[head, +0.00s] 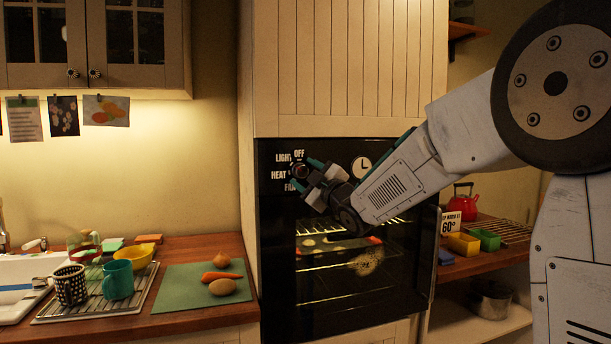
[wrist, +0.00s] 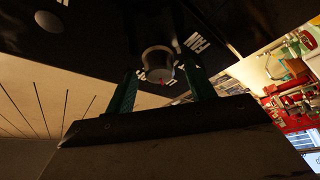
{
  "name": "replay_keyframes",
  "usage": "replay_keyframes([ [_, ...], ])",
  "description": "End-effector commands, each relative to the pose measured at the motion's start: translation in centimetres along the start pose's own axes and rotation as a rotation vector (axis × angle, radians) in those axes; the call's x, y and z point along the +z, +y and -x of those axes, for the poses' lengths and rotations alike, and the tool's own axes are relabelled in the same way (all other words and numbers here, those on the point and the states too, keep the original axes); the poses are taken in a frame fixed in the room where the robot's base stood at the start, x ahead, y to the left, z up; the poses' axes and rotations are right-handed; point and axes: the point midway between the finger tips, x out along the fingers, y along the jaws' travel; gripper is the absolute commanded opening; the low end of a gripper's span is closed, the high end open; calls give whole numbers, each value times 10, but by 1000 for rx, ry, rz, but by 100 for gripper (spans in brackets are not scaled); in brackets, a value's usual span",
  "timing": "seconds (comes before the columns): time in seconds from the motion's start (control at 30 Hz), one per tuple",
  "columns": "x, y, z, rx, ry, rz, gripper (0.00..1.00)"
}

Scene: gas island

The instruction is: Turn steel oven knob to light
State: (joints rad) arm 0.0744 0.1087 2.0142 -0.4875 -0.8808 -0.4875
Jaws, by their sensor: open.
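The steel oven knob (wrist: 157,62) is round, with a small red mark on its rim, on the black oven panel in the wrist view. In the head view the knob (head: 300,170) is dark and partly covered by my gripper (head: 304,174), among the labels LIGHT, OFF, HEAT and one partly hidden. My gripper also shows in the wrist view (wrist: 162,84). It is open, with one green finger on each side of the knob. I cannot tell whether either finger touches it. The knob's exact pointing is hard to read.
The oven (head: 275,270) is set in a wooden cabinet, with racks and a tray showing inside. A clock dial (head: 362,167) is right of the knob. The left counter holds a green board (head: 182,293) and mugs; a red kettle (head: 463,202) stands at right.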

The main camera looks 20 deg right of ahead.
Motion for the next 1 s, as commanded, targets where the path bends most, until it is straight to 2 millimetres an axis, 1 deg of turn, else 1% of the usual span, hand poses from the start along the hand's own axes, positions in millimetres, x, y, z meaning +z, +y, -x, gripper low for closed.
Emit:
replay_keyframes([
  [0.3,0,0,52,0,-2,0,55],
  [0.43,1,0,67,0,-2,0,55],
  [0.6,0,0,73,-1,-1,0,55],
  [1.0,1,-1,72,-3,-4,-8,55],
])
